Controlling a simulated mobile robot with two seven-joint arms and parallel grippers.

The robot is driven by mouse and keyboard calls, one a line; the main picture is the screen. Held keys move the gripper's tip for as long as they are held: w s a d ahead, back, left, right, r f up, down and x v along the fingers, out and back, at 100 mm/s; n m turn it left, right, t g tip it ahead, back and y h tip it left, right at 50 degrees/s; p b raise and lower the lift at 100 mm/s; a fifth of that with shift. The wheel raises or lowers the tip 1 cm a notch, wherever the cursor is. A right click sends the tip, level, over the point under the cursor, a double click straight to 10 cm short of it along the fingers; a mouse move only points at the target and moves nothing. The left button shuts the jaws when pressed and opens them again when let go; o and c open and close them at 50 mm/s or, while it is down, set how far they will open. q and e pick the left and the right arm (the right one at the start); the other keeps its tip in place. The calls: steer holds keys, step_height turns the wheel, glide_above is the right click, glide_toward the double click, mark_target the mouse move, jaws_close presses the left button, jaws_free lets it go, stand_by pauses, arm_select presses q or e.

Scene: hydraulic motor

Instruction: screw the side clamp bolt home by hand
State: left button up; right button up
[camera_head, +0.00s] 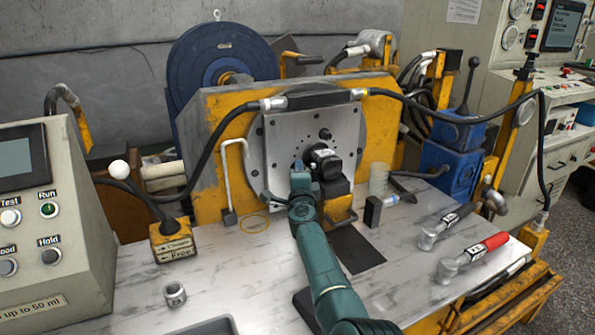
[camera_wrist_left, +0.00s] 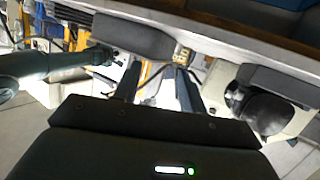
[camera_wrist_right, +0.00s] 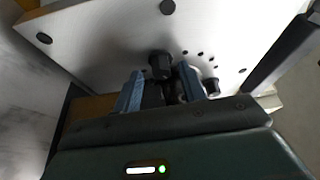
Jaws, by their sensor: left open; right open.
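A black motor (camera_head: 324,160) sits against the light metal plate (camera_head: 283,135) of the yellow stand. A small black knob (camera_head: 325,133) stands out of the plate above it. My right gripper (camera_wrist_right: 163,88) is open at the motor; the head view shows it (camera_head: 303,190) at the motor's lower left. In the right wrist view a dark bolt-like head (camera_wrist_right: 160,66) shows just beyond and between its fingers; I cannot tell whether it is the side clamp bolt or whether a finger touches it. My left gripper (camera_wrist_left: 160,85) is open and empty, and outside the head view.
The bench (camera_head: 237,275) holds a small metal nut-like piece (camera_head: 175,293), a black-handled tool (camera_head: 447,225), a red-handled tool (camera_head: 473,257) and a yellow box (camera_head: 172,240). A control console (camera_head: 45,215) stands at left. A hose (camera_head: 460,108) arches over the stand.

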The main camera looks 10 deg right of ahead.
arm_select(q)
steer(key=shift+w, duration=0.2)
steer(key=shift+d, duration=0.1)
arm_select(e)
steer(key=shift+w+r, duration=0.1)
steer(key=shift+w, duration=0.05)
arm_select(q)
steer(key=shift+s, duration=0.15)
arm_select(e)
steer(key=shift+c, duration=0.2)
jaws_close()
arm_select(q)
steer(key=shift+f, duration=0.1)
